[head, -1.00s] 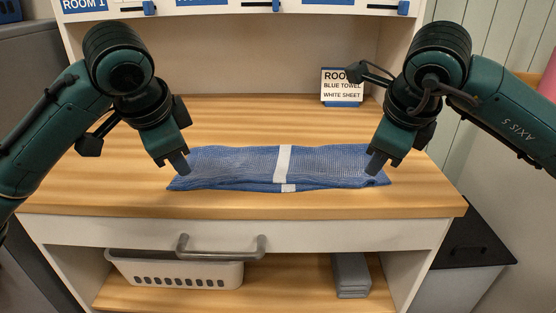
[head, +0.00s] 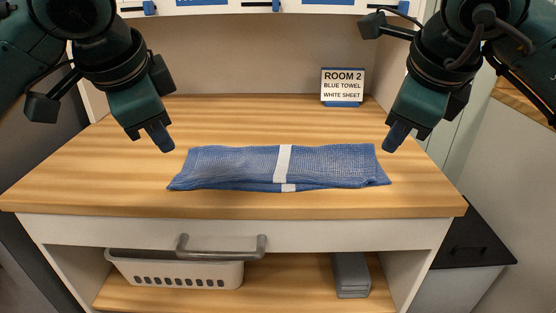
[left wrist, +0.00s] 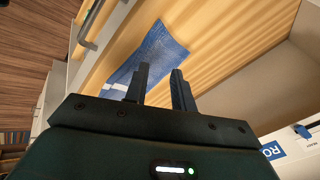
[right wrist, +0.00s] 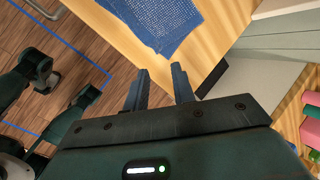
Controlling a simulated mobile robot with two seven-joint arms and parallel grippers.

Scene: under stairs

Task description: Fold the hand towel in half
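The blue hand towel (head: 235,167) with a white stripe lies on the wooden counter as a long narrow folded strip, its layered edge toward the front. My left gripper (head: 162,138) is raised above the counter, off the towel's left end. My right gripper (head: 394,138) is raised off its right end. The left wrist view shows the left fingers (left wrist: 160,88) apart and empty, with the towel (left wrist: 158,55) beyond. The right wrist view shows the right fingers (right wrist: 160,85) apart and empty, with the towel's end (right wrist: 165,22) beyond.
The wooden counter (head: 250,120) is clear around the towel. A sign reading ROOM 2, BLUE TOWEL, WHITE SHEET (head: 343,86) stands at the back right. Below are a drawer handle (head: 221,250), a white basket (head: 175,272) and a grey folded stack (head: 351,275).

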